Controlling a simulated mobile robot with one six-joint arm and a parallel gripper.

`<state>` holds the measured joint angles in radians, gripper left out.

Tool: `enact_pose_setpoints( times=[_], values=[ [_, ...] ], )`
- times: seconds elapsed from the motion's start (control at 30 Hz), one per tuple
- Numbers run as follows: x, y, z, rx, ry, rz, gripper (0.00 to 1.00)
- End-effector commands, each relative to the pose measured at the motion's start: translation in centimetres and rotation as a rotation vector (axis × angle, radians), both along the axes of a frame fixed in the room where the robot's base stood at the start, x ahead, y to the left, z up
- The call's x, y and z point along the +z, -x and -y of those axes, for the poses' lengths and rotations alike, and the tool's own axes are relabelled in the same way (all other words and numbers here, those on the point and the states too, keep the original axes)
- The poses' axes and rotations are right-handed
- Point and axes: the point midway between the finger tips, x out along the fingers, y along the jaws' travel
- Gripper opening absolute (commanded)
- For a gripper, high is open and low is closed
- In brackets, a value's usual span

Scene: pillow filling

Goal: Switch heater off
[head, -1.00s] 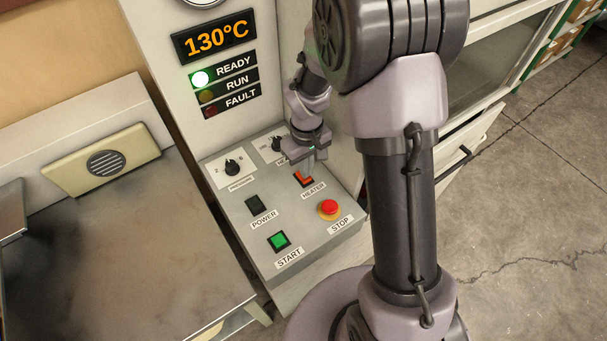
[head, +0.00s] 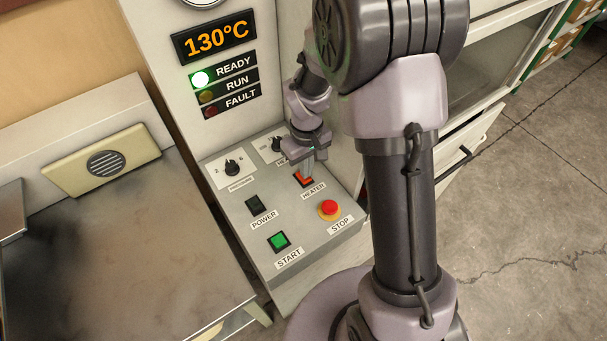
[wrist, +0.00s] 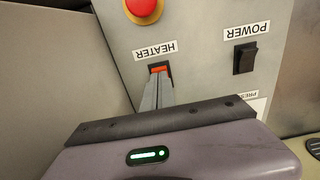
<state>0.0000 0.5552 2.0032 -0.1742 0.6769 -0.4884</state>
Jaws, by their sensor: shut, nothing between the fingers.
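The heater switch (head: 304,180) is a red-orange rocker in a dark frame, above its HEATER label on the sloped control panel. My gripper (head: 308,172) is shut and empty, with its fingertips right at the switch, covering part of it. In the wrist view the closed fingers (wrist: 158,82) reach to the rocker, and only a strip of red (wrist: 160,69) shows past the tips. I cannot tell whether they touch or press it. The display (head: 216,37) reads 130°C, and the READY lamp (head: 201,79) is lit.
The red STOP button (head: 329,208), the green START button (head: 278,241) and the black POWER switch (head: 255,205) sit close by on the panel. Knobs (head: 233,167) stand behind. A metal table (head: 110,250) is at the left.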

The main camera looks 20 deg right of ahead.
Motion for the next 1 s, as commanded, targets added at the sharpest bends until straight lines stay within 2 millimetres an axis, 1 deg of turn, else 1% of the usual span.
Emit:
enact_pose_setpoints(
  times=[0.43, 1.0],
  values=[
    [-0.02, 0.00, 0.00, 0.000, 0.000, 0.000, 0.00],
    [-0.86, 0.01, 0.00, 0.000, 0.000, 0.000, 0.00]
  ],
)
